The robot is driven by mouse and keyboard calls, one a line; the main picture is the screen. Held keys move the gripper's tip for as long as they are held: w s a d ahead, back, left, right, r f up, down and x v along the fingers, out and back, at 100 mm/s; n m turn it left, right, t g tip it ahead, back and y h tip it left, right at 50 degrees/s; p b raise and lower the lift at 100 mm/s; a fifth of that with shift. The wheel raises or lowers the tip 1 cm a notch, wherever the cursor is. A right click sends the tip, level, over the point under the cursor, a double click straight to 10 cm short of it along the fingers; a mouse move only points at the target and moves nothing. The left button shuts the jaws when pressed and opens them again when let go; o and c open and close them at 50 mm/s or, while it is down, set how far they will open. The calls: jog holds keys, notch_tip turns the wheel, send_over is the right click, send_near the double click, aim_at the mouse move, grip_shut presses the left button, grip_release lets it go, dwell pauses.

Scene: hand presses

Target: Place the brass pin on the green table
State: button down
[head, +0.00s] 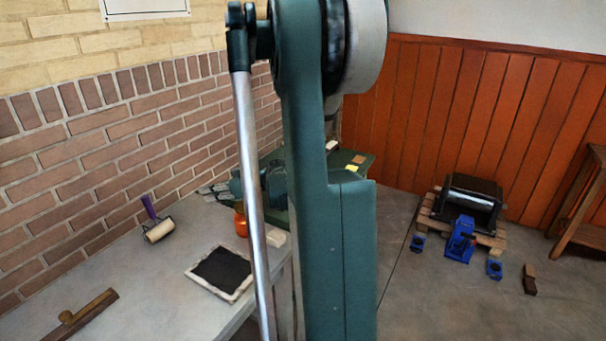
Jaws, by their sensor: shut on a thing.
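The green table (367,166) shows only in part in the head view, at the back near the corner of the walls. Its near and middle parts are hidden behind a large close-up shape in the centre of the picture. A small yellow piece (351,169) and an orange-brown piece (358,159) lie on its right part. I cannot make out the brass pin. I cannot pick out my gripper either, so its place relative to the green table does not show.
A grey worktop (135,275) at left carries a roller with a purple handle (157,225), a white-framed black slab (221,272), an orange pot (241,222) and a brown wooden piece (82,316). At right, a black press (468,199) stands on a pallet by blue parts (460,240).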

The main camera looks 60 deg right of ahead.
jog(key=s+d+m+h, duration=0.2)
jog(key=s+d, duration=0.1)
jog(key=d, duration=0.6)
jog(key=s+d+m+h, duration=0.2)
jog(key=s+d, duration=0.2)
jog(key=d, duration=0.6)
jog(key=s+d+m+h, duration=0.2)
jog(key=s+d+h, duration=0.1)
jog(key=d, duration=0.6)
notch_tip(320, 180, down, 10)
jog(key=shift+d+f, duration=0.15)
jog(key=shift+f+b, duration=0.6)
jog(key=shift+f, duration=2.55)
jog(key=shift+f+b, duration=0.45)
jog(key=shift+f, duration=1.4)
jog(key=shift+f, duration=0.15)
